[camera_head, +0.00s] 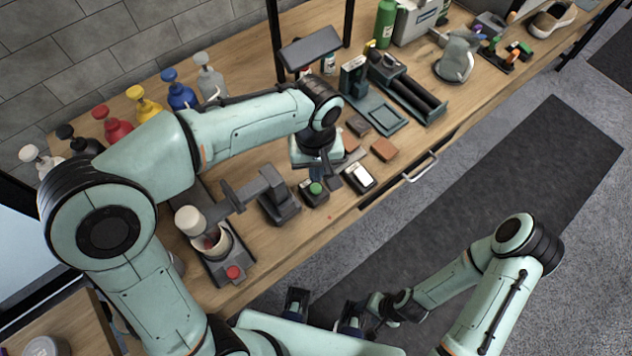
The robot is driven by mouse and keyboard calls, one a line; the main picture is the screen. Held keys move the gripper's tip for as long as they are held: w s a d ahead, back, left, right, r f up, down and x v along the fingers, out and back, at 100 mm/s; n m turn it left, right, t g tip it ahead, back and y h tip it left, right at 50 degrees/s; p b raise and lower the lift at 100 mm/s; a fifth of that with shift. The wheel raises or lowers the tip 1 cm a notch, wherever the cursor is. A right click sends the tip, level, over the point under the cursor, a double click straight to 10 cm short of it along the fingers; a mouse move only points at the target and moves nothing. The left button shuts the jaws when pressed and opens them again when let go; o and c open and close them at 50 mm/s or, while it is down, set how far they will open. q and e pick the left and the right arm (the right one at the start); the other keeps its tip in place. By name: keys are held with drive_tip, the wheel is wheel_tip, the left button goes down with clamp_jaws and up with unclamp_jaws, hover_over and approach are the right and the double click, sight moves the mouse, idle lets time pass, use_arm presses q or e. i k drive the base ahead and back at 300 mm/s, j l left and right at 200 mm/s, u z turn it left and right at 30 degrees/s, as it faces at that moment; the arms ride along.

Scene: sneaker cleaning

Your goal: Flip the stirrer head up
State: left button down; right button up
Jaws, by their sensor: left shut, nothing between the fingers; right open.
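The stirrer is a dark grey device at the left front of the wooden bench. The stirrer base (215,265) carries a red button (233,272). My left gripper (328,172) points down over the bench, to the right of the stirrer and apart from it. It is shut and empty; its tips are partly hidden. My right gripper (323,311) is open and empty off the bench's front edge.
A grey block device (280,200) and a green-button box (314,192) stand between stirrer and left gripper. Nearby are a white-topped box (360,177) and a brown block (384,149). Colored pump bottles (145,103) line the back left. A dark mat (500,200) covers the floor.

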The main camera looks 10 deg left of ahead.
sight(191, 220)
drive_tip(key=k+l, duration=0.2)
drive_tip(key=k, duration=0.3)
drive_tip(key=k+l, duration=0.2)
drive_tip(key=k, duration=0.25)
